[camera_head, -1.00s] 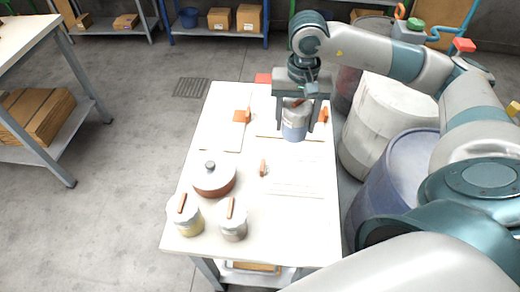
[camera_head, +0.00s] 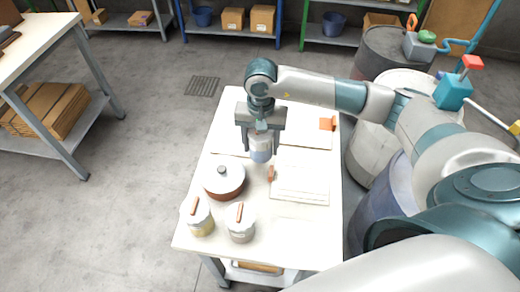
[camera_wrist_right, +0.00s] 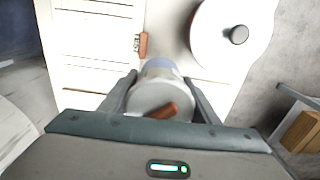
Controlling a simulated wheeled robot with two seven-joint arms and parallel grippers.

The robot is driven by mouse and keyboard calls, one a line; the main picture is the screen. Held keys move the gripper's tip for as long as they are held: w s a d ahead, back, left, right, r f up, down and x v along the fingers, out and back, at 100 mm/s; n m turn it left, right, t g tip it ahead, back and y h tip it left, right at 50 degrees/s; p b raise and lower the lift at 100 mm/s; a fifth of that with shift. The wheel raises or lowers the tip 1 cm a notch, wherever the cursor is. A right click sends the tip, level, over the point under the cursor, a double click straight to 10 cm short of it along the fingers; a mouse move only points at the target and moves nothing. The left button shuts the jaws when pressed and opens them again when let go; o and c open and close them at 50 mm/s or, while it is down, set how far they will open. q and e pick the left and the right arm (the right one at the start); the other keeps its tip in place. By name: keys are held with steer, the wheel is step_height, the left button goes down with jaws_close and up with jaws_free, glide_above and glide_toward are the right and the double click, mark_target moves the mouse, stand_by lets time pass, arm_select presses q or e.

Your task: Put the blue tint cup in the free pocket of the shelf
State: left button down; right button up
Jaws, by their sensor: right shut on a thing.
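The blue tint cup (camera_head: 260,154) is pale with a blue band, and a lid with a brown handle shows in the right wrist view (camera_wrist_right: 158,98). My right gripper (camera_head: 260,138) is shut on it, one finger on each side. The cup is over the middle of the white table, just beyond the lidded pot. I cannot tell how far it is above the top. My left gripper is not in view. No shelf pocket can be made out with certainty; a flat white panel with lines (camera_head: 300,184) lies right of the cup.
A brown pot with a white lid (camera_head: 223,180) stands near the cup. Two lidded jars, one yellowish (camera_head: 200,222) and one grey (camera_head: 240,228), stand at the near left. A small brown piece (camera_head: 271,173) is beside the panel. Barrels stand right of the table (camera_head: 322,225).

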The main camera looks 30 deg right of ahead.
mark_target(260, 154)
steer(key=shift+a+f, duration=0.1)
stand_by(0.3)
steer(key=shift+f+p, duration=0.3)
steer(key=shift+f, duration=0.05)
step_height(260, 154, down, 3)
steer(key=shift+r+p, duration=0.1)
steer(key=shift+p, duration=0.55)
steer(key=shift+f, duration=0.2)
steer(key=shift+f, duration=0.15)
